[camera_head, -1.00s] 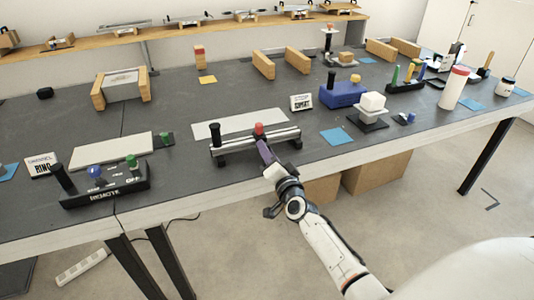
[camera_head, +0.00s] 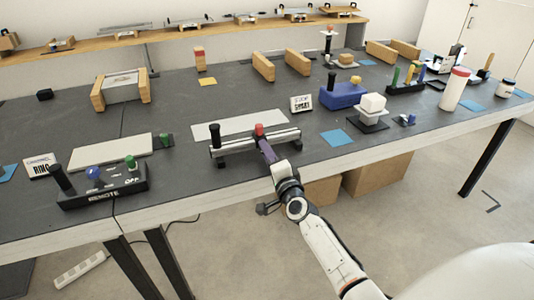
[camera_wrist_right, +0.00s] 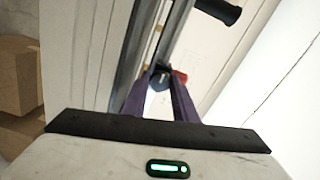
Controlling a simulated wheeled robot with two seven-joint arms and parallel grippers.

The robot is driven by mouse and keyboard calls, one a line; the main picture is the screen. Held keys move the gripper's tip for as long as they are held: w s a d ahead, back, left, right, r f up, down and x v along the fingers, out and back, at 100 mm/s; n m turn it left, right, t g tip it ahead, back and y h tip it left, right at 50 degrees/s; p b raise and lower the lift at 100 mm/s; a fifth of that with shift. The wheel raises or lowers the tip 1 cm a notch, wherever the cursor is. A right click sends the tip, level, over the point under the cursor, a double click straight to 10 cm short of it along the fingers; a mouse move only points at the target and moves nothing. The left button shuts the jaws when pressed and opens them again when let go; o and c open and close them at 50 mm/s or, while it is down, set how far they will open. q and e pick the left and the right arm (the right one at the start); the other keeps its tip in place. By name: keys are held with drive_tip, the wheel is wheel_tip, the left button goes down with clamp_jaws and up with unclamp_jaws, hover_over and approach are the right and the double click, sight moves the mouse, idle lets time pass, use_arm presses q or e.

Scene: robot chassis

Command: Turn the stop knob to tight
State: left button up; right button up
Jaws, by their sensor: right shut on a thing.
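A rail device with two silver rods (camera_head: 240,147) stands near the table's front edge, with a black upright handle (camera_head: 215,134) at its left end. A red knob (camera_head: 259,129) sits on its slider; its red part also shows in the right wrist view (camera_wrist_right: 180,77). My right gripper (camera_head: 266,149), with purple fingers, reaches from the front to just below the red knob. In the right wrist view the fingers (camera_wrist_right: 160,88) are shut on a small dark round knob (camera_wrist_right: 160,79), apparently the stop knob, at the slider's front. The fingers hide much of it. My left gripper is not in view.
A white plate (camera_head: 240,124) lies behind the rail. A small sign (camera_head: 301,104), a blue box (camera_head: 343,95) and a blue mat (camera_head: 337,138) are to the right. A black remote box (camera_head: 105,185) stands to the left. The table surface between it and the rail is clear.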

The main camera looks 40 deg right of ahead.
drive_tip(key=o, duration=1.1)
